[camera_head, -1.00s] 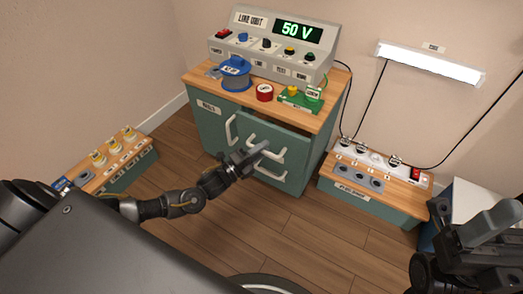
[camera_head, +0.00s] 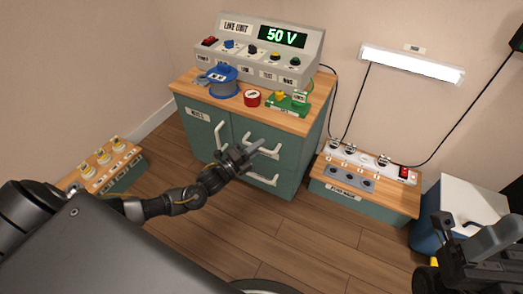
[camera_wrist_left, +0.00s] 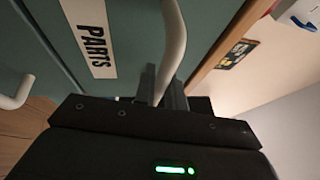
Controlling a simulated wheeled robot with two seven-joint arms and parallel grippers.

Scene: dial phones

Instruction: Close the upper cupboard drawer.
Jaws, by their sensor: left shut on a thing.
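The upper cupboard drawer (camera_head: 290,148) is at the right of the green cupboard, under its wooden top. Its front looks flush or nearly flush with the cupboard; any small gap is hard to judge. My left gripper (camera_head: 252,152) is at this drawer's white handle, partly covering it. In the left wrist view the fingers (camera_wrist_left: 162,88) are shut on the white handle (camera_wrist_left: 173,40), beside a "PARTS" label (camera_wrist_left: 90,35) on the green front. My right gripper (camera_head: 490,240) is at the lower right, away from the cupboard; its jaw opening is unclear.
The lower drawer handle (camera_head: 262,180) is just below my left gripper. A cupboard door handle (camera_head: 219,135) is to its left. A low socket bench (camera_head: 375,205) is at right.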

